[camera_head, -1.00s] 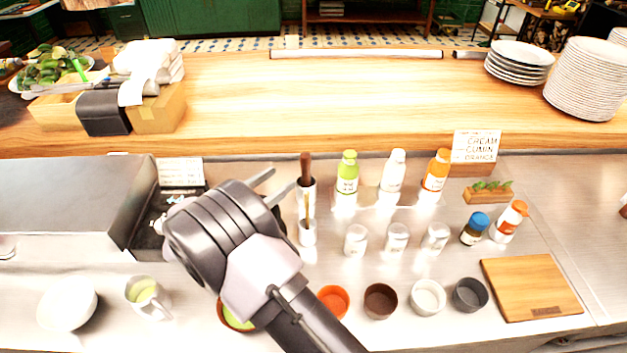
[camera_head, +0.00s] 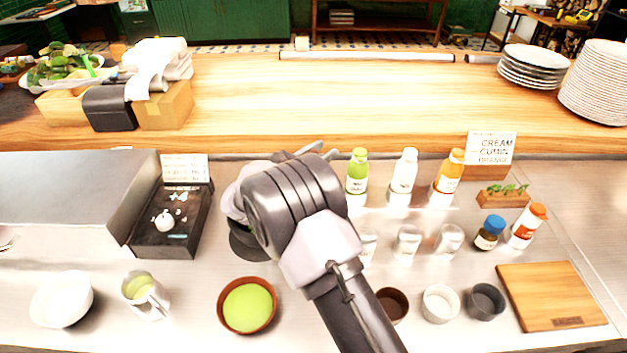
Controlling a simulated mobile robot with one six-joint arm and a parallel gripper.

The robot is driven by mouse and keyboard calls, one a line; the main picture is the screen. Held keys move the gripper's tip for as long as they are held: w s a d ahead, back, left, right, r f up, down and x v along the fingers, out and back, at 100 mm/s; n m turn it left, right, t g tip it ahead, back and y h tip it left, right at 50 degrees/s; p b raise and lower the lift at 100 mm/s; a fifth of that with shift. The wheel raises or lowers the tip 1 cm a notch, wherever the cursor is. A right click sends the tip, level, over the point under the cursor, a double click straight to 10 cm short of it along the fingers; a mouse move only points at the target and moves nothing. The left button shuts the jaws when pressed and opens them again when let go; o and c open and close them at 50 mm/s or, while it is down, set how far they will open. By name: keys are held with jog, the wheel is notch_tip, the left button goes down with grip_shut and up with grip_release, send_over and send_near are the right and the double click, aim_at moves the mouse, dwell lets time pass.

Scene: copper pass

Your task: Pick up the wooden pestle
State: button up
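I cannot make out the wooden pestle now. An upright brown wooden handle stood in a white holder in the earlier frame, and my arm now covers that spot. My gripper (camera_head: 304,152) is over the middle of the steel counter, left of the green-labelled bottle (camera_head: 357,172). Only its fingertips show past the wrist, so its opening and anything between the fingers are hidden. A dark grey rounded object (camera_head: 248,243) shows partly behind my wrist on its left; I cannot tell what it is.
White (camera_head: 403,173) and orange (camera_head: 449,174) bottles stand right of my gripper, with several jars and small bowls in front. A bowl of green content (camera_head: 247,306) sits front left of my arm. A cutting board (camera_head: 551,296) lies front right.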

grip_shut()
